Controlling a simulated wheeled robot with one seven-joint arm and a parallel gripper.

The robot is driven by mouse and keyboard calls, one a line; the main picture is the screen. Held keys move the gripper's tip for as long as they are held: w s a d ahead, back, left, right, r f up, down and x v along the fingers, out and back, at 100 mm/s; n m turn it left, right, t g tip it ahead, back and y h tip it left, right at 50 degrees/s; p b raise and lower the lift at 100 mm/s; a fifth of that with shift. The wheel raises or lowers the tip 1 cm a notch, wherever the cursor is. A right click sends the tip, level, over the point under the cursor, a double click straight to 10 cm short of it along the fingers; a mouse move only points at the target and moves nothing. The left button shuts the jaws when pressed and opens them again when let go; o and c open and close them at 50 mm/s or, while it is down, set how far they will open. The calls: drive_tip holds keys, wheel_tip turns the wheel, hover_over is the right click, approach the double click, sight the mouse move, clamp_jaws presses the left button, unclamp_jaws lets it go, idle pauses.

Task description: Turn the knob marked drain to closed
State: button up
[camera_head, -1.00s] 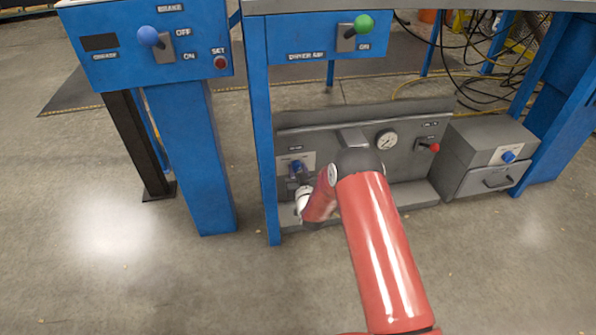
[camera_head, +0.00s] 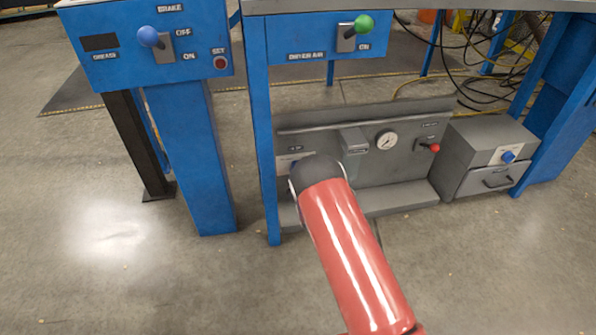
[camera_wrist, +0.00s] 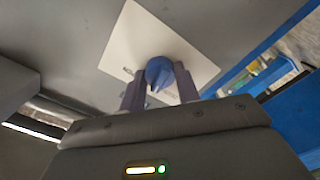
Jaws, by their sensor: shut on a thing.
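A blue knob (camera_wrist: 160,73) on a pale plate (camera_wrist: 130,40) sits between the two fingers of my gripper (camera_wrist: 159,88) in the wrist view. The gripper is shut on this knob. In the head view the pale plate (camera_head: 283,161) shows at the left end of the low grey panel (camera_head: 405,165), and my red arm hides the knob and gripper there. The small label above the plate is too small to read for sure.
A gauge (camera_head: 386,140) and a red knob (camera_head: 434,148) are on the same panel. A grey box (camera_head: 480,148) with another blue knob (camera_head: 508,157) stands to the right. Blue posts (camera_head: 262,130) flank the panel. Brake (camera_head: 150,38) and dryer-air (camera_head: 362,25) levers are above.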

drive_tip(key=shift+n, duration=3.5)
drive_tip(key=shift+f, duration=0.1)
drive_tip(key=o, duration=1)
drive_tip(key=p+v, duration=0.1)
drive_tip(key=v, duration=0.7)
drive_tip(key=shift+w, duration=0.1)
